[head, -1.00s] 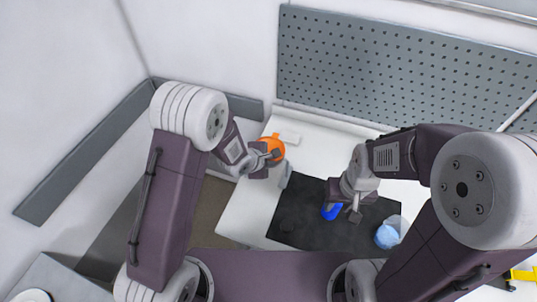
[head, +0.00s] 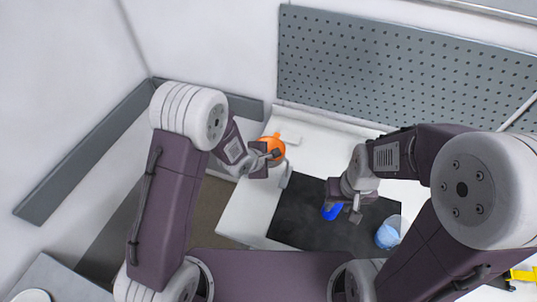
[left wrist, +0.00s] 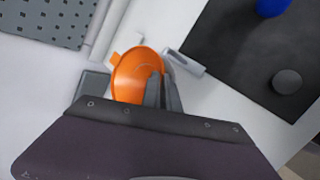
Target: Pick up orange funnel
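The orange funnel (head: 274,146) stands on the white worktop near its back left. In the left wrist view the orange funnel (left wrist: 136,72) shows between the two grey fingers of my left gripper (left wrist: 128,90). One finger overlaps the funnel's right part and the other is at its left side. In the head view my left gripper (head: 265,162) is at the funnel's front, its fingers apart. I cannot tell whether they touch it. My right gripper (head: 346,202) is over the dark mat, its fingers apart, above a blue object (head: 331,212).
The dark mat (head: 290,220) covers the middle of the worktop (head: 244,212). A clear container with blue contents (head: 388,235) is at its right. A small grey piece (head: 286,175) lies beside the mat. A perforated panel (head: 400,70) stands behind.

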